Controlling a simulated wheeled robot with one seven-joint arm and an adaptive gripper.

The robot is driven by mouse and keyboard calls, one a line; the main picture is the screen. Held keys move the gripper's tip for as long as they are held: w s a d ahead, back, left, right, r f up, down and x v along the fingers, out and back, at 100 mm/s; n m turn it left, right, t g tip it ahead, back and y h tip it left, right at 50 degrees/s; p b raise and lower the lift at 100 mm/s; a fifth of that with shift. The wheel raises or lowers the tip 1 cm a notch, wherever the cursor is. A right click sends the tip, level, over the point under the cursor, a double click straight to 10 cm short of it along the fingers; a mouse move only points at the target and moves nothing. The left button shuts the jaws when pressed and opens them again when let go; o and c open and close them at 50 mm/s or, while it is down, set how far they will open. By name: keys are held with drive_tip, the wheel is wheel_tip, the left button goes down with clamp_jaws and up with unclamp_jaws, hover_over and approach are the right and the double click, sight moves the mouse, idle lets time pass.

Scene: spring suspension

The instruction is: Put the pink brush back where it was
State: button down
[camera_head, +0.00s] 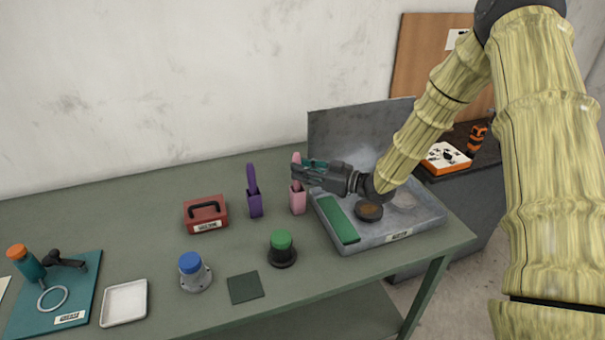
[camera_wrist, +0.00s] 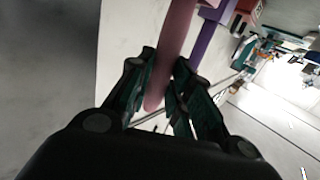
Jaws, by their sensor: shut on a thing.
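The pink brush (camera_head: 296,158) stands upright at the pink holder (camera_head: 298,204) on the green table. My gripper (camera_head: 299,172) reaches in from the right and is shut on the brush, just above the holder. In the wrist view the pink brush (camera_wrist: 174,50) runs between the two fingers (camera_wrist: 163,92). The gripper hides part of the brush, so I cannot tell how far its lower end sits inside the holder.
A purple brush in a purple holder (camera_head: 256,205) stands close on the left. A red toolbox (camera_head: 206,214) is farther left. A grey open case (camera_head: 375,244) lies right, under my arm. A green-topped black object (camera_head: 282,249) stands in front.

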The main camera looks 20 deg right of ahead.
drive_tip(key=shift+f, duration=1.15)
drive_tip(key=c, duration=1.3)
unclamp_jaws()
drive_tip(key=shift+r, duration=0.15)
drive_tip(key=b+v, duration=0.3)
drive_tip(key=v, duration=0.9)
drive_tip(key=shift+r, duration=0.1)
